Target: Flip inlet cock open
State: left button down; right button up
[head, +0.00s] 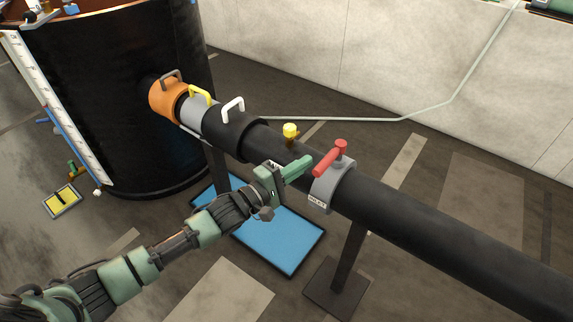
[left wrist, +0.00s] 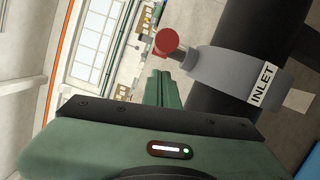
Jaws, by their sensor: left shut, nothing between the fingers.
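The inlet cock has a red lever (head: 326,164) with a red knob on a grey collar (head: 338,188) around the black pipe. The collar carries a white INLET label (head: 317,201). In the left wrist view the red knob (left wrist: 167,42) and the INLET label (left wrist: 262,84) show close ahead. My left gripper (head: 306,161) is shut and empty, with its green fingertips just left of the lever's end in the head view. I cannot tell whether they touch it. In the left wrist view the fingers (left wrist: 160,80) lie below the knob. My right gripper is not in view.
The black pipe (head: 430,225) runs from the large dark tank (head: 120,90) to the lower right. Orange, grey and black fittings with handles and a yellow knob (head: 291,131) sit along it. A blue tray (head: 285,245) and a support post (head: 350,255) stand below.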

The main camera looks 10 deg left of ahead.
pick_arm(q)
jog(key=shift+s+d+r, duration=0.25)
jog(key=shift+s+d, duration=0.1)
jog(key=shift+d, duration=0.35)
jog(key=shift+s, duration=0.1)
